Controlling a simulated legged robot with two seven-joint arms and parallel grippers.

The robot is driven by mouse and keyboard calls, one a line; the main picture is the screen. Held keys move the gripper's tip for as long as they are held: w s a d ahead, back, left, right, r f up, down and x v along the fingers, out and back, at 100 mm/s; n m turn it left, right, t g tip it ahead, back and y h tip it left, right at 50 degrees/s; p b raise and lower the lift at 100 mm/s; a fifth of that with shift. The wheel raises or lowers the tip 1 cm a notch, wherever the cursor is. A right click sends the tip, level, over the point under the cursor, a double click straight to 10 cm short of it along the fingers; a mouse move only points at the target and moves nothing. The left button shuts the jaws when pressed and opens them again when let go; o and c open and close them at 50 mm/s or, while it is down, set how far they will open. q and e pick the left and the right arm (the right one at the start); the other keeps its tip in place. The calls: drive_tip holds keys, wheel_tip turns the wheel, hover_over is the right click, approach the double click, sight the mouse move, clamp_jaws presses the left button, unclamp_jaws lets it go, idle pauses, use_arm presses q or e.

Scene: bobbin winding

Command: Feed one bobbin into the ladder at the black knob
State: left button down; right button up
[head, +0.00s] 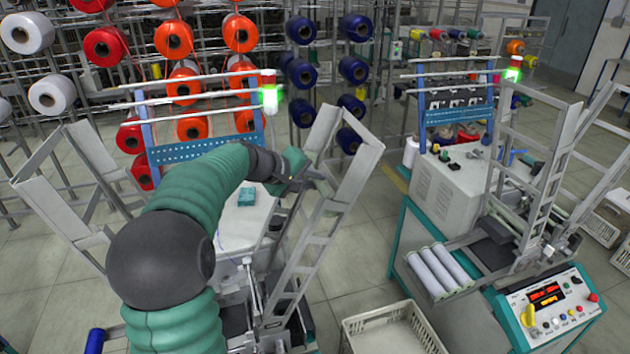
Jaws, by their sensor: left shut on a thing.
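My left arm reaches in from the bottom left. Its gripper (300,180) is at the upper part of a grey metal ladder frame (301,252), in front of the left machine. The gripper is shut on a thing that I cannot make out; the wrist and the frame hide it. Several pale tube-like bobbins (438,269) lie side by side on the right machine. A second ladder frame (541,200) stands on that machine. Small dark knobs (444,155) show on the right machine's top; I cannot tell which one the task names. My right gripper is not in view.
A control panel (548,305) with coloured buttons is at the lower right. A cream crate (392,325) stands on the floor at the bottom centre. Racks of white, red, orange and blue yarn cones fill the back.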

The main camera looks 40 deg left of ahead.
use_arm(q)
drive_tip(key=shift+r, duration=0.1)
drive_tip(key=c, duration=0.9)
unclamp_jaws()
drive_tip(key=s+r+p, duration=0.1)
drive_tip(key=r, duration=0.2)
drive_tip(key=s+r+p, duration=0.1)
drive_tip(key=r, duration=0.1)
drive_tip(key=s+d+r+p, duration=0.1)
drive_tip(key=s+r+p, duration=0.1)
drive_tip(key=r, duration=0.1)
drive_tip(key=shift+r, duration=0.3)
